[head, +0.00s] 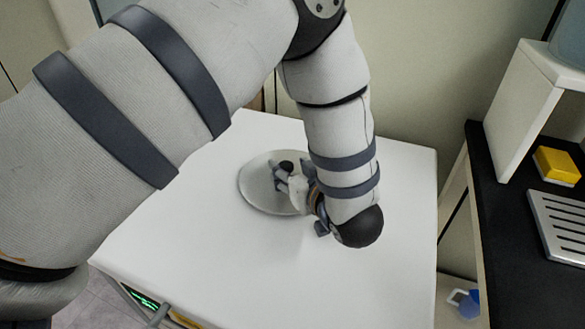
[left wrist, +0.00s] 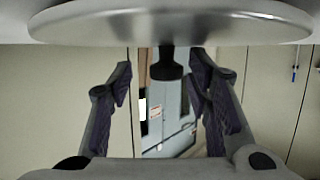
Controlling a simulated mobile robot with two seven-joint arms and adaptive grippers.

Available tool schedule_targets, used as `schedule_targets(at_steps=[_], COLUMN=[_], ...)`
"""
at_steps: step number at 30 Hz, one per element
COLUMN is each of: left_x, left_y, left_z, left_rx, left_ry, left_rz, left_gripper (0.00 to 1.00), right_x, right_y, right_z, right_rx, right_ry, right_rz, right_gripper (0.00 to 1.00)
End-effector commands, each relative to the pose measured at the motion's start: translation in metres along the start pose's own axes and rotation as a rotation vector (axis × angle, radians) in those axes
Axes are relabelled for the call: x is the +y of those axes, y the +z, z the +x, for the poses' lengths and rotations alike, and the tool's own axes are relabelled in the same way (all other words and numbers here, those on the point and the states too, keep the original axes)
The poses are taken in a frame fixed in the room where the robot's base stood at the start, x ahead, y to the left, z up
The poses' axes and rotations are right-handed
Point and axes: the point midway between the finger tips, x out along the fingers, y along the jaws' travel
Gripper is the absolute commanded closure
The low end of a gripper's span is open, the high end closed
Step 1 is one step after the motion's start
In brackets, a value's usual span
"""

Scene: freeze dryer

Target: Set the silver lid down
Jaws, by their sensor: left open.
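The silver lid (head: 256,186) is a round disc lying flat on the white top (head: 210,256), with its black knob (head: 286,166) upward. In the left wrist view the lid (left wrist: 100,24) shows across the top of the picture, with its knob (left wrist: 172,66) pointing down in that picture. My left gripper (head: 291,178) is low over the lid. It is open, with its fingers spread on either side of the knob and a gap on both sides. The gripper and forearm hide the right part of the lid in the head view. My right gripper is not in view.
The white top is clear around the lid, most widely toward the front. At the right stands a black counter (head: 510,235) with a yellow block (head: 556,165), a slotted metal tray (head: 562,222) and a white stand (head: 520,105). A wall is behind.

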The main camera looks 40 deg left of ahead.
Motion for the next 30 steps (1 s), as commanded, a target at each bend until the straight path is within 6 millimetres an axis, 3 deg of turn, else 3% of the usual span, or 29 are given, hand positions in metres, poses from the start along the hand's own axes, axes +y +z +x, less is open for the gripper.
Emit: schedule_targets(at_steps=[2,9,15,19,30], left_x=[0.001,0.001,0.001,0.000,0.000], left_y=[-0.003,-0.005,-0.004,-0.003,-0.002], left_z=[-0.008,-0.072,-0.111,-0.121,-0.121], left_rx=[0.000,0.002,0.001,0.001,0.000], left_ry=[0.002,0.005,0.002,0.000,-0.001], left_rz=[-0.002,-0.003,-0.002,0.000,0.000], left_gripper=[0.55,0.55,0.55,0.55,0.55], right_x=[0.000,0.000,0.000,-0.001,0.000], right_y=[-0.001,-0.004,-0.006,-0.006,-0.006], right_z=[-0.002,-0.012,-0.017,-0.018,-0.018], right_rx=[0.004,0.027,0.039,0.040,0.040], right_ry=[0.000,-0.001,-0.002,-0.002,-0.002], right_rz=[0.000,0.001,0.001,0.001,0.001], right_gripper=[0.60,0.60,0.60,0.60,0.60])
